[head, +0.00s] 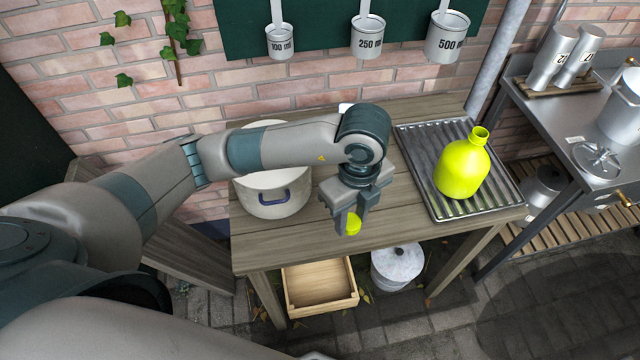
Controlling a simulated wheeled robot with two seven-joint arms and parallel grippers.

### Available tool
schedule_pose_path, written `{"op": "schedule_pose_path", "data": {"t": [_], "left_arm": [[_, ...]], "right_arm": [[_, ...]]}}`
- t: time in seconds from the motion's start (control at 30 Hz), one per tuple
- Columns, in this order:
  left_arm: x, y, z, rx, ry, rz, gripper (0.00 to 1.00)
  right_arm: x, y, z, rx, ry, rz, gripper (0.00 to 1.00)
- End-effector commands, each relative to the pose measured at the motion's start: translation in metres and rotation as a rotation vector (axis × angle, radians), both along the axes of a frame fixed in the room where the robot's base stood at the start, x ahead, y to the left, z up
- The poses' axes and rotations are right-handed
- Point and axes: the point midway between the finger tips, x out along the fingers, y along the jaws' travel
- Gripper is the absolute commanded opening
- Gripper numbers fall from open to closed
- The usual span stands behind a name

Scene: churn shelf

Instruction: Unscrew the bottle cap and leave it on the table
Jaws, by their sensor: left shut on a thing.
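The yellow-green bottle (462,168) stands upright on a ribbed metal draining tray (428,137) at the right of the wooden table (300,242). Its neck is open at the top, with no cap on it. My left gripper (350,224) is shut on the yellow cap (354,225), to the left of the bottle and over the front part of the table. I cannot tell whether the cap touches the tabletop. My right gripper is not in view.
Measuring cups (367,38) hang on the wall behind. A metal side table (560,125) stands at the right. The table between gripper and tray is clear.

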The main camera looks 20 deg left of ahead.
Motion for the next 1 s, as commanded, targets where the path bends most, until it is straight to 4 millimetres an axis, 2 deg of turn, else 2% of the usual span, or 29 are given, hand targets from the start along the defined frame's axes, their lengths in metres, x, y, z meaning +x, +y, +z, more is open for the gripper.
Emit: {"op": "schedule_pose_path", "data": {"t": [0.4, 0.57, 0.8, 1.0], "left_arm": [[0.000, 0.000, -0.001, 0.001, 0.001, 0.015, 0.06], [0.004, 0.008, -0.006, -0.001, 0.003, 0.017, 0.06], [0.020, 0.042, -0.027, 0.003, 0.005, 0.019, 0.06], [0.039, 0.076, -0.048, 0.005, 0.004, 0.019, 0.06]], "right_arm": [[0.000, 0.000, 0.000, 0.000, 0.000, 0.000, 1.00], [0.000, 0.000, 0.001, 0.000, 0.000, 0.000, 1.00], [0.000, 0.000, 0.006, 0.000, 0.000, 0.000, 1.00], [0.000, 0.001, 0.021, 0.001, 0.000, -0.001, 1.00]]}}
